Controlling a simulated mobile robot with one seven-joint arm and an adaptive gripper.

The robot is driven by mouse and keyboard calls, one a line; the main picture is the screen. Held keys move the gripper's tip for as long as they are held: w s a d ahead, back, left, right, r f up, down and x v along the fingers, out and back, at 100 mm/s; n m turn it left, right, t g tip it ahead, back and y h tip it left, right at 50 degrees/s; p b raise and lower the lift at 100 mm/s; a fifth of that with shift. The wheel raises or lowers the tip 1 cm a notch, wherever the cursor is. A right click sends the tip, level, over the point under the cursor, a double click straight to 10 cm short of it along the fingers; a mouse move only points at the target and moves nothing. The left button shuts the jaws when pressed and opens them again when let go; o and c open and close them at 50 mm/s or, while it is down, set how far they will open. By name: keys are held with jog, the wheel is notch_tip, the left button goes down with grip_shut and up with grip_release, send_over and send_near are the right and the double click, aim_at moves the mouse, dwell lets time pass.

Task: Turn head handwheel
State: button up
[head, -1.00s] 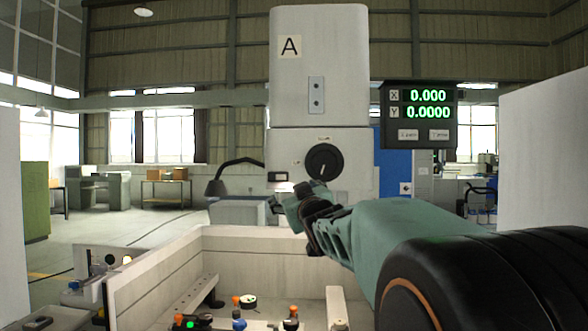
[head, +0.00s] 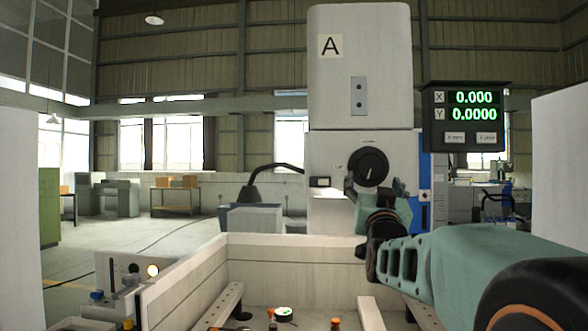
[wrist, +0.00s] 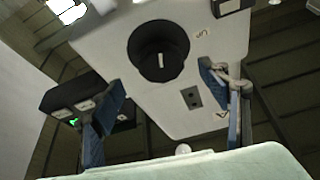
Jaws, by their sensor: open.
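The head handwheel is a round black knob (head: 368,163) with a white pointer mark, on the front of the white machine head (head: 360,60) labelled A. In the wrist view the knob (wrist: 157,48) shows face-on, its pointer mark near its middle. My gripper (head: 374,186) is just below the knob in the head view, with its fingers pointing up towards the head. In the wrist view its two blue-padded fingers (wrist: 165,95) are spread wide, with nothing between the pads. The knob lies beyond the fingertips, and I see no contact.
A white-walled tank (head: 290,249) stands below, with small fittings inside. A bent black lamp (head: 262,180) is left of the head. White panels stand at both sides.

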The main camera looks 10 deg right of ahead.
aim_at(371, 171)
jog(key=p+x, duration=0.2)
jog(key=x, duration=0.6)
jog(key=shift+w+d+r, duration=0.1)
jog(key=shift+w, duration=0.2)
jog(key=c, duration=1.2)
